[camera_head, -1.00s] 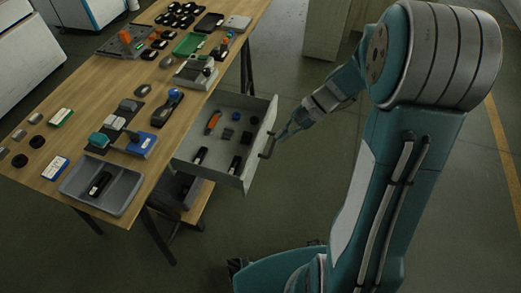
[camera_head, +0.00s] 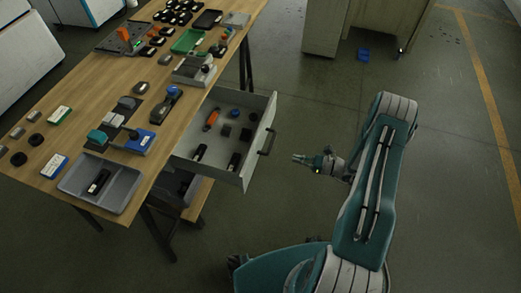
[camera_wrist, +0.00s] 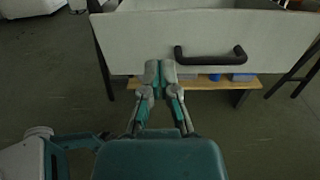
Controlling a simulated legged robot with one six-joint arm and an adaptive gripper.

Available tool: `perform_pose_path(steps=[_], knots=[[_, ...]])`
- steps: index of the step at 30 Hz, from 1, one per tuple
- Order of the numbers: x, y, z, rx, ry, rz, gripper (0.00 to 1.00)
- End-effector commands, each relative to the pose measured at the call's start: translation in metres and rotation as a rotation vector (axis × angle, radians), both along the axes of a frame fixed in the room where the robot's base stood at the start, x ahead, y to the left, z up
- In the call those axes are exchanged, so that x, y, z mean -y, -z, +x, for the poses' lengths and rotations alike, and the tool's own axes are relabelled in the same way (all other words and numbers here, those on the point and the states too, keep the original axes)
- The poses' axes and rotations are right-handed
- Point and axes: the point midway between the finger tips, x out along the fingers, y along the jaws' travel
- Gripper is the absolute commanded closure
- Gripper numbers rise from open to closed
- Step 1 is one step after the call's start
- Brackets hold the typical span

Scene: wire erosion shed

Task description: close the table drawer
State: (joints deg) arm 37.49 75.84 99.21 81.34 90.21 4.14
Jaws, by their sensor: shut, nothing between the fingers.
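The table drawer (camera_head: 249,175) is pulled out from under the wooden table and stands open. It holds an orange-handled tool (camera_head: 211,120) and several small dark items. Its grey front panel (camera_wrist: 130,38) fills the upper part of the wrist view, with a dark bar handle (camera_wrist: 211,56) right of centre. The handle also shows in the head view (camera_head: 267,141). My gripper (camera_head: 297,159) is to the right of the drawer front, apart from it, pointing at it. In the wrist view my gripper (camera_wrist: 160,66) has its fingertips together and empty, left of the handle.
The wooden table (camera_head: 125,73) carries several tools, blocks and a grey tray (camera_head: 71,184). A lower wooden shelf (camera_wrist: 197,85) shows beneath the drawer. A pale cabinet (camera_head: 325,28) and a small blue object (camera_head: 363,54) stand farther back.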

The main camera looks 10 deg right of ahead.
Motion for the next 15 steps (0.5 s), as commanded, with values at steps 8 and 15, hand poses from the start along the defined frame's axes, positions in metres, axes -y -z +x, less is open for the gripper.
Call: perform_pose_path(steps=[8,15], knots=[[-0.014,0.007,0.008,-0.007,0.019,0.016,1.00],[-0.053,0.006,0.030,-0.007,0.015,0.014,1.00]])
